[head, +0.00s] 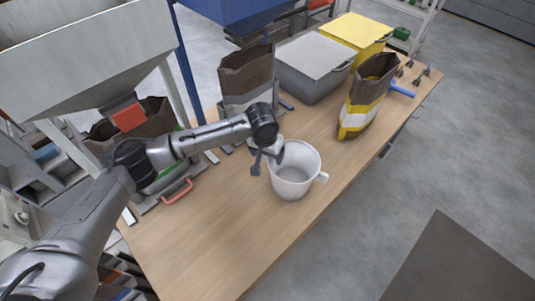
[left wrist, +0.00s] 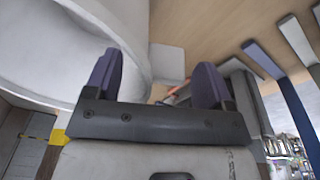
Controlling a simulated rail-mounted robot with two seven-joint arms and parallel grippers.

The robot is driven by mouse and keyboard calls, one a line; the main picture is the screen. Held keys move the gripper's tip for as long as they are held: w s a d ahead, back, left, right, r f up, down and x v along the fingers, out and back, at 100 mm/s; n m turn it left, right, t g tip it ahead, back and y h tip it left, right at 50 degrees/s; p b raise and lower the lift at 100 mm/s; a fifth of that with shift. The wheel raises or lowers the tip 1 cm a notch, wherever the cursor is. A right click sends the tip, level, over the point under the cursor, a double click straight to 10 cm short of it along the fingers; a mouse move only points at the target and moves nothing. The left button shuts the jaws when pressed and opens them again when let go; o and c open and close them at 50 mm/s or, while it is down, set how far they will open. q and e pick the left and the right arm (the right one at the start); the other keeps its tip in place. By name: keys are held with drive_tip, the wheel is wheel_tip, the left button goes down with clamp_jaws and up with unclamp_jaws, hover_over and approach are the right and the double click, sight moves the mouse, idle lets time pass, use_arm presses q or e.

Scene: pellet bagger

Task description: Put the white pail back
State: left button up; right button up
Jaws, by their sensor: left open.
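The white pail (head: 292,184) stands upright on the wooden table, open end up, with its handle on the right. My left gripper (head: 266,163) is open at the pail's left rim. In the left wrist view, the left gripper's two dark fingers (left wrist: 156,75) stand apart. The pail's white curved side (left wrist: 110,25) fills the upper left there and reaches partway into the space between the fingers. I cannot tell whether a finger touches it. My right gripper is not in view.
The wooden table (head: 225,235) is clear in front of the pail. A brown bag (head: 247,75), a grey lidded bin (head: 312,65), a yellow bin (head: 357,32) and a yellow-and-brown bag (head: 366,98) stand behind. A grey hopper (head: 95,50) overhangs the left.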

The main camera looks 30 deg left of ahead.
use_arm(q)
drive_tip(key=shift+s+r+p, duration=0.2)
drive_tip(key=shift+r+p, duration=0.35)
drive_tip(key=shift+r, duration=1.45)
drive_tip(key=s+d+r+m+t+h+p, duration=0.1)
drive_tip(key=s+d+r+m+p, duration=0.1)
drive_tip(key=s+d+r+p, duration=0.55)
drive_tip(key=s+d+r+m+h+p, duration=0.25)
drive_tip(key=s+d+p, duration=0.4)
drive_tip(key=p, duration=0.65)
drive_tip(key=s+a+r+y+p, duration=0.1)
drive_tip(key=s+a+r+p, duration=0.2)
drive_tip(key=s+r+p, duration=0.2)
drive_tip(key=s+a+r+y+p, duration=0.1)
drive_tip(key=s+a+r+p, duration=0.2)
drive_tip(key=s+r+p, duration=0.3)
drive_tip(key=s+a+r+n+t+y+p, duration=0.1)
drive_tip(key=s+a+r+p, duration=0.3)
drive_tip(key=s+p, duration=0.3)
drive_tip(key=s+r, duration=0.1)
drive_tip(key=s, duration=0.2)
drive_tip(key=shift+s+r+p, duration=0.15)
drive_tip(key=shift+s+p, duration=0.15)
drive_tip(key=shift+p, duration=0.05)
drive_tip(key=shift+y, duration=0.25)
drive_tip(key=shift+c, duration=0.3)
